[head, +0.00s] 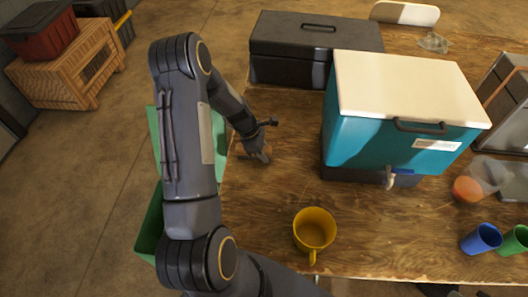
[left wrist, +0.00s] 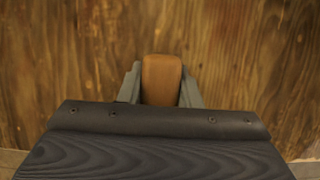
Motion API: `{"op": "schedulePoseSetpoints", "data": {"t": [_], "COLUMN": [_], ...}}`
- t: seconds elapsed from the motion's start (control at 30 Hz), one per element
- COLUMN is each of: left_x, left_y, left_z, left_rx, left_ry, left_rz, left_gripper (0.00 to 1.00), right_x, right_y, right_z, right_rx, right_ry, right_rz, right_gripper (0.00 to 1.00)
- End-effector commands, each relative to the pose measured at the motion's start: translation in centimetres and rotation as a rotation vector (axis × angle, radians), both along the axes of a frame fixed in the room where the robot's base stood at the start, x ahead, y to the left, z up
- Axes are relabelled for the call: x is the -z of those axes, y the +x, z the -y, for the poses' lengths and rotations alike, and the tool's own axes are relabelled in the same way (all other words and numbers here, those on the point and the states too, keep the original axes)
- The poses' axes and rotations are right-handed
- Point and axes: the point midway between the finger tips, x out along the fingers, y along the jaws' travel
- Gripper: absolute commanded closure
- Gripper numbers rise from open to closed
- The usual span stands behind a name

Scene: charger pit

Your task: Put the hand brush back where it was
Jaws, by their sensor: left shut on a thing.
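My left gripper (head: 260,154) is over the left part of the wooden table. In the left wrist view its two fingers (left wrist: 161,88) are shut on a brown, rounded block-like piece, which looks like the handle of the hand brush (left wrist: 161,75). In the head view the brush is mostly hidden by the gripper and arm. I cannot tell whether it touches the table top. My right gripper does not show in either view.
A yellow mug (head: 315,230) stands near the front edge. A teal cooler (head: 365,125) with a white lid and a black toolbox (head: 290,70) stand to the right and behind. A green bin (head: 150,225) is beside the table's left edge. Blue (head: 482,239) and green cups are at right.

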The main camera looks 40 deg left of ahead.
Motion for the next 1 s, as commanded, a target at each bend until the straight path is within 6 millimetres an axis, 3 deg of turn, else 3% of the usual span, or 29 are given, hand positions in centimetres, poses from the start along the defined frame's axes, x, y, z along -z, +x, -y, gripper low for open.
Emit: {"op": "schedulePoseSetpoints", "data": {"t": [0.43,0.47,0.6,1.0], "left_x": [1.01,0.90,0.84,0.05], "left_y": [0.00,-0.01,-0.02,-0.03], "left_z": [0.03,0.03,0.04,-0.18], "left_rx": [0.001,0.001,0.000,-0.001], "left_ry": [0.001,0.001,0.000,0.001], "left_rz": [0.001,0.001,0.000,0.002], "left_gripper": [1.00,0.67,0.48,0.48], "right_x": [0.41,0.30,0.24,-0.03], "right_y": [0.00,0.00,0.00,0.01], "right_z": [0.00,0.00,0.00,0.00], "right_rx": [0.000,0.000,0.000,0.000], "right_ry": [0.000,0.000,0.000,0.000], "right_rz": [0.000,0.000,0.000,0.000], "right_gripper": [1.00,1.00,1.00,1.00]}}
